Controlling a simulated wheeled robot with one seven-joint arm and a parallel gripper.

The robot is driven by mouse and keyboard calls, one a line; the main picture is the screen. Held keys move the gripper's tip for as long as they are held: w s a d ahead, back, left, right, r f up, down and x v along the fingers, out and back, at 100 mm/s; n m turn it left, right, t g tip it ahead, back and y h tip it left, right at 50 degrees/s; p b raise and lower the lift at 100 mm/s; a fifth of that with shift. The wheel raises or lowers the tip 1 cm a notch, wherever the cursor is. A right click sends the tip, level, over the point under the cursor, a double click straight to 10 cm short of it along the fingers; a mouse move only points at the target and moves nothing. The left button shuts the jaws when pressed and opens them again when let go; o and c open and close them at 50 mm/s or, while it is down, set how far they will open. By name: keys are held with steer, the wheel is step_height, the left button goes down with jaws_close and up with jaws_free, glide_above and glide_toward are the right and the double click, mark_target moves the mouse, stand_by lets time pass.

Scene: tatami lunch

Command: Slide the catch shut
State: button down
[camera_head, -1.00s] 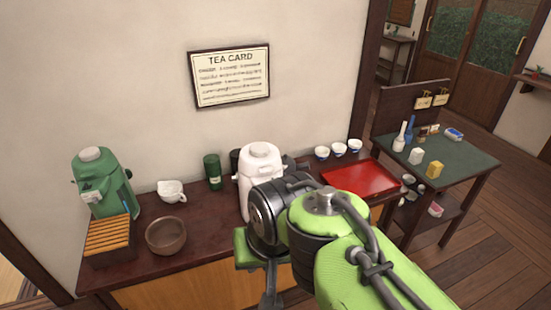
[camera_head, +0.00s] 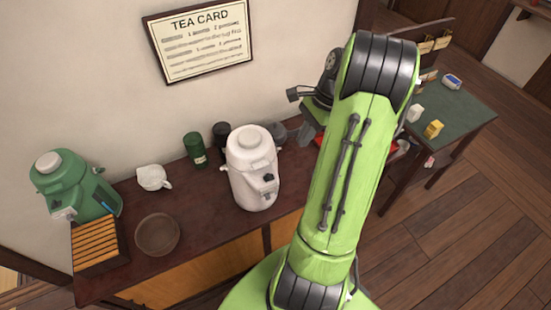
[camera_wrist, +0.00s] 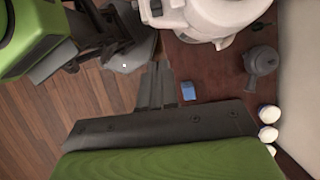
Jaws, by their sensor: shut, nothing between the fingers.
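A white pot (camera_head: 250,170) with a round lid stands on the dark counter in the head view. Small dark parts (camera_head: 268,179) show on its front; I cannot tell whether one is the catch or how it is set. The pot also shows at the top of the wrist view (camera_wrist: 220,14), partly cut off. A green dispenser (camera_head: 75,185) stands at the far left of the counter. My gripper (camera_wrist: 158,66) is shut and empty, its fingers apart from the white pot in the wrist view. In the head view my arm is to the right of the pot.
On the counter (camera_head: 210,213) are a brown bowl (camera_head: 157,234), white pitcher (camera_head: 153,177), green canister (camera_head: 195,150) and slatted box (camera_head: 98,243). The wrist view shows a grey teapot (camera_wrist: 262,60), small blue block (camera_wrist: 188,91) and white cups (camera_wrist: 268,113). A green-topped table (camera_head: 460,115) stands right.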

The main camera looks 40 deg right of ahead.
mark_target(264, 179)
steer(key=w+a+f, duration=0.1)
steer(key=a+f, duration=0.1)
steer(key=f, duration=0.1)
steer(key=a+f+b, duration=0.1)
steer(key=a+f, duration=0.1)
steer(key=f, duration=0.1)
steer(key=w+a+f+b, duration=0.1)
steer(key=a+f, duration=0.1)
steer(key=f, duration=0.1)
steer(key=shift+w+a+f, duration=0.2)
steer(key=shift+w+a, duration=0.05)
steer(key=shift+w, duration=0.05)
steer(key=shift+w+a, duration=0.1)
steer(key=shift+a, duration=0.25)
steer(key=shift+w+a, duration=0.25)
steer(key=shift+a, duration=0.45)
steer(key=shift+w+a, duration=0.25)
steer(key=shift+a, duration=0.4)
steer(key=shift+s, duration=0.1)
